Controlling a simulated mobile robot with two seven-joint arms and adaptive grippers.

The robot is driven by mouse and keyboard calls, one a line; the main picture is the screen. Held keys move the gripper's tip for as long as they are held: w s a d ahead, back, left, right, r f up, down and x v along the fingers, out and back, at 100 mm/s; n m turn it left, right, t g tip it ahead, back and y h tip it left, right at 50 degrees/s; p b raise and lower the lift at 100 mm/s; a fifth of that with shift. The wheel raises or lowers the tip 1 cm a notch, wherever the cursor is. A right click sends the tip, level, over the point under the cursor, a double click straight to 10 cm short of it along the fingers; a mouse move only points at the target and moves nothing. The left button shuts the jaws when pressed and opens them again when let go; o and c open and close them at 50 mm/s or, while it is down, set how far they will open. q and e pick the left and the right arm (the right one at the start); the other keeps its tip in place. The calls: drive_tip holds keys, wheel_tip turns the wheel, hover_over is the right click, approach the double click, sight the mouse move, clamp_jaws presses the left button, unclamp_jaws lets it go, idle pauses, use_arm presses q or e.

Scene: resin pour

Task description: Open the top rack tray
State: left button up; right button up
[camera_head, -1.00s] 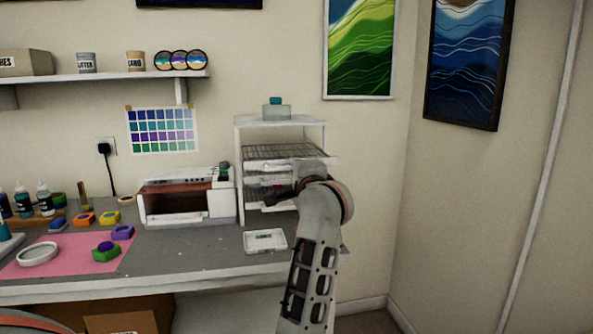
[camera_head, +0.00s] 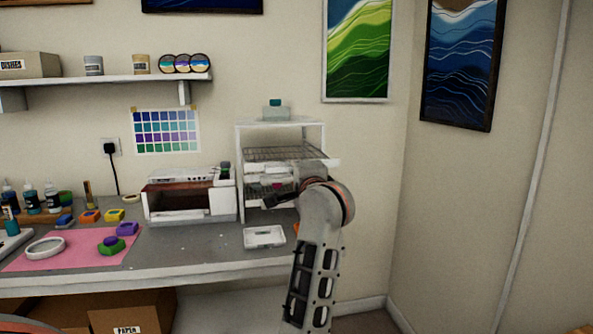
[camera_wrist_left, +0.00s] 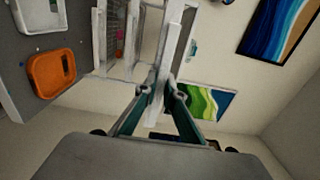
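The white drying rack (camera_head: 241,190) stands at the back right of the bench. Its top tray (camera_head: 280,154) has a wire bottom and a white front bar whose right end shows beyond the rack post. My left gripper is hidden behind its own wrist in the head view. In the left wrist view my left gripper (camera_wrist_left: 160,90) has its two fingers closed on either side of the white front bar (camera_wrist_left: 172,50), seemingly touching it. My right gripper is not in view.
A white shallow tray (camera_head: 264,237) lies on the bench in front, and an orange mould (camera_wrist_left: 52,72) shows in the left wrist view. A jar (camera_head: 276,112) stands on the rack's top.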

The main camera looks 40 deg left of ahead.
use_arm(q)
drive_tip(key=o, duration=0.3)
drive_tip(key=shift+o, duration=0.2)
drive_tip(key=v, duration=0.7)
drive_tip(key=shift+s+d, duration=0.15)
drive_tip(key=shift+s, duration=0.05)
